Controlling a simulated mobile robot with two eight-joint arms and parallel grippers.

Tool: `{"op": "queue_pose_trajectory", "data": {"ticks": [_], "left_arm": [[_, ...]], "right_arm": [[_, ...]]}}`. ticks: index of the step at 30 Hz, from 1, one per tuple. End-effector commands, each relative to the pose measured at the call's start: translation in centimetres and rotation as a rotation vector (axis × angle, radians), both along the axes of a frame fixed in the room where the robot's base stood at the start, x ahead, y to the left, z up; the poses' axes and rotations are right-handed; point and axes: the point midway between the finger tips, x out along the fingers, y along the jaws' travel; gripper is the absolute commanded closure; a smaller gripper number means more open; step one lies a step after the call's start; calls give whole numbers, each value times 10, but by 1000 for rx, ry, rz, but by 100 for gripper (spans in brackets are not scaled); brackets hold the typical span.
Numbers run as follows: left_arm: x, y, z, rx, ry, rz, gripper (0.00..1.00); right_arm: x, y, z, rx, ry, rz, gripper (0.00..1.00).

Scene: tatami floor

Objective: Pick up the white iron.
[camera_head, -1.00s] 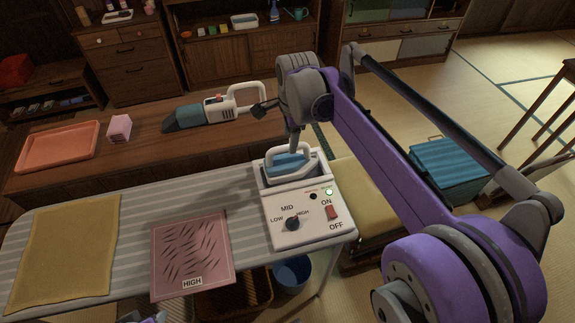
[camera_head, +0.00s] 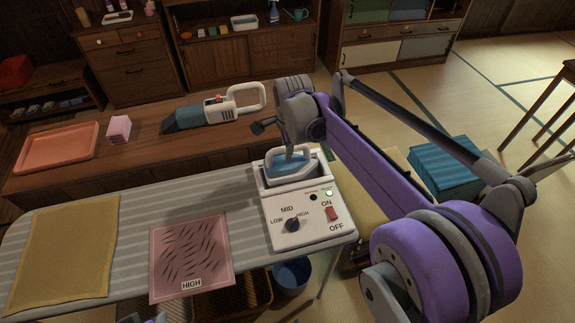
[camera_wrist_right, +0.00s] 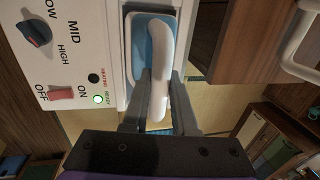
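The iron (camera_head: 288,166) sits in its white station (camera_head: 307,215) on the right end of the ironing board. It has a blue body and a white looped handle, which shows in the right wrist view (camera_wrist_right: 160,58). My right gripper (camera_head: 291,150) is down at the handle; in the right wrist view its dark fingers (camera_wrist_right: 164,88) stand on either side of the handle, very near it. They look open; contact is hard to make out. A green light is lit on the station, beside the red switch. My left gripper is not clearly in view.
The board (camera_head: 130,220) carries a yellow cloth (camera_head: 65,250) and a pink wrinkled cloth (camera_head: 190,250) labelled HIGH. A handheld vacuum (camera_head: 213,110), a pink box (camera_head: 119,129) and an orange tray (camera_head: 58,147) are on the wooden table behind. A blue bucket (camera_head: 291,276) stands below.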

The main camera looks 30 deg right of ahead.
Motion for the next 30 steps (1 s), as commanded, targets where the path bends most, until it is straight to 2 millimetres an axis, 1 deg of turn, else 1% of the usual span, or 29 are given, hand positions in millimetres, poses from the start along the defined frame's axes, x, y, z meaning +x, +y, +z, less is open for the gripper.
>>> {"op": "queue_pose_trajectory", "data": {"ticks": [1, 2, 30], "left_arm": [[0, 0, 0, 0, 0, 0, 50], [0, 0, 0, 0, 0, 0, 50], [0, 0, 0, 0, 0, 0, 50]], "right_arm": [[0, 0, 0, 0, 0, 0, 95], [0, 0, 0, 0, 0, 0, 100], [0, 0, 0, 0, 0, 0, 100]]}}
